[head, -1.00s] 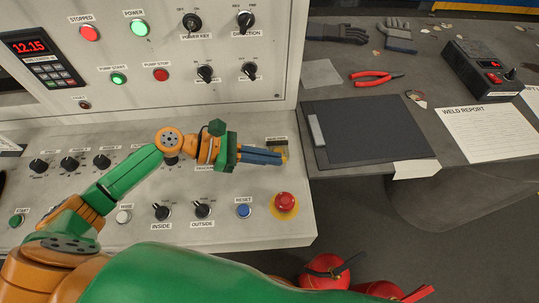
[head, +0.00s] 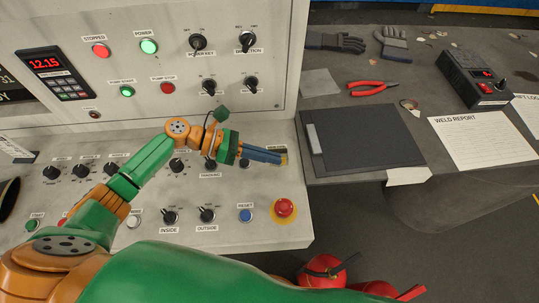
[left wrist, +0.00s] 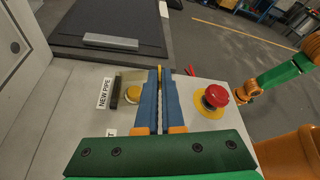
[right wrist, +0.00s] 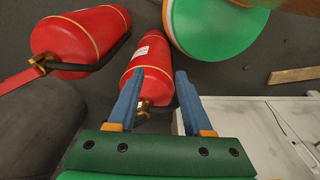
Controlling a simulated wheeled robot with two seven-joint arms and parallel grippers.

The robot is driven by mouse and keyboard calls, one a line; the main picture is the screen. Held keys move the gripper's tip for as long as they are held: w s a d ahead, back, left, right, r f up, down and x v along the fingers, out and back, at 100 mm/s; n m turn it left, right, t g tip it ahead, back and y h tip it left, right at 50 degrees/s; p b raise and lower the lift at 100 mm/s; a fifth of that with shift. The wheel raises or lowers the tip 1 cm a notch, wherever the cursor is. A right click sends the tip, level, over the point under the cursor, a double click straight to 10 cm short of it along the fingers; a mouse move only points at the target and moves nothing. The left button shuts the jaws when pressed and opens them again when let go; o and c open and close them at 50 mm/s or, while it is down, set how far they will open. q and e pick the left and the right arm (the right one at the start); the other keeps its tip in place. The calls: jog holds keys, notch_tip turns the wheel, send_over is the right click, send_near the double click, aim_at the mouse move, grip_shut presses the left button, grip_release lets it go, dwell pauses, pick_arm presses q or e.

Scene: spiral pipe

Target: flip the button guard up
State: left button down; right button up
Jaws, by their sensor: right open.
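The button under the NEW PIPE label shows in the left wrist view as a yellow button (left wrist: 132,95). A dark hinge-like bar (left wrist: 118,90) and a faint clear-looking cover stand around it, partly hidden by my fingers. My left gripper (left wrist: 159,70) has its blue fingers together, just right of the button and over the panel. Whether they touch the guard I cannot tell. In the head view the left gripper (head: 284,158) lies just below the NEW PIPE label (head: 276,149) and hides the button. My right gripper (right wrist: 154,76) is open and empty, away from the panel.
A red emergency button (head: 284,208) on a yellow ring sits nearer the panel's front corner. Knobs and a blue RESET button (head: 245,215) lie left of it. A dark desk (head: 460,170) adjoins on the right.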

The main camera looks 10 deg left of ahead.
pick_arm(q)
jog(key=shift+w+a+r+n, duration=0.1)
jog(key=shift+w+r+n, duration=0.25)
jog(key=shift+n, duration=0.05)
jog(key=shift+w+a+r+n+g+h, duration=0.15)
jog(key=shift+w+r+n+g+h, duration=0.1)
jog(key=shift+w+n+g+h, duration=0.3)
pick_arm(e)
jog(key=shift+r, duration=0.25)
pick_arm(q)
jog(key=shift+s, duration=0.1)
